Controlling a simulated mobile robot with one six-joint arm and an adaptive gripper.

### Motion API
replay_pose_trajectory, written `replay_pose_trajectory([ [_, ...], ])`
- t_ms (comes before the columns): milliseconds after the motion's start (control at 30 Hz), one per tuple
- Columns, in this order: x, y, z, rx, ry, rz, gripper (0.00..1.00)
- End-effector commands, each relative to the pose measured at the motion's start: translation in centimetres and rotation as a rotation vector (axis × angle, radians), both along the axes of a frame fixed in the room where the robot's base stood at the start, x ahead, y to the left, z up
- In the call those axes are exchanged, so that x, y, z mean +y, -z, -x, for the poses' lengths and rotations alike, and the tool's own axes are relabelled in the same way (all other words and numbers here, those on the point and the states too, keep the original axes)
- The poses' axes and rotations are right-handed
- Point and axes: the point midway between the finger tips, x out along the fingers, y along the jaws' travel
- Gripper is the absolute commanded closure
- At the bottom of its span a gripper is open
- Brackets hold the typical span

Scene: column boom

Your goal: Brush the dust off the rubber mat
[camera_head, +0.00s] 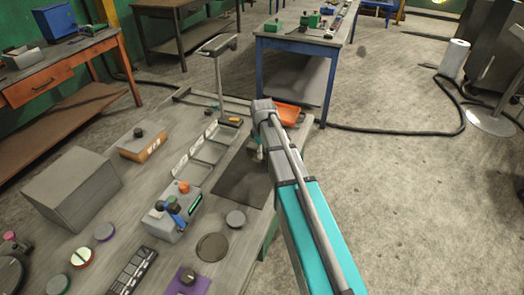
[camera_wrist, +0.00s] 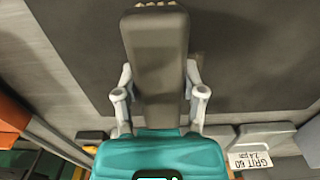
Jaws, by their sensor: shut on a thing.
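The dark rubber mat (camera_head: 240,180) lies on the workbench, partly hidden by my arm in the head view. It fills much of the wrist view (camera_wrist: 250,55) as a flat dark sheet. My gripper (camera_wrist: 161,95) is shut on a brush (camera_wrist: 157,50) with a dark grey-brown body. The brush extends over the mat, with pale bristle tips at the top edge of the wrist view. I cannot tell whether the bristles touch the mat. In the head view my gripper is mostly hidden behind the arm. No dust can be made out clearly on the mat.
An orange tray (camera_head: 288,113) sits beyond the arm at the bench's far edge. Open bins (camera_head: 208,150) line the mat's left side; one label (camera_wrist: 252,161) reads GRIT 60. A grey box with knobs (camera_head: 172,220) and a round grey disc (camera_head: 236,218) stand nearby.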

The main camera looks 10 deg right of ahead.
Motion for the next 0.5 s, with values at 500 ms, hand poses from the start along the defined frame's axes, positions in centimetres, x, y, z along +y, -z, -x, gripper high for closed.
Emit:
replay_pose_trajectory([
  [500,1.7,-0.2,2.7,0.003,-0.001,-0.001,1.0],
])
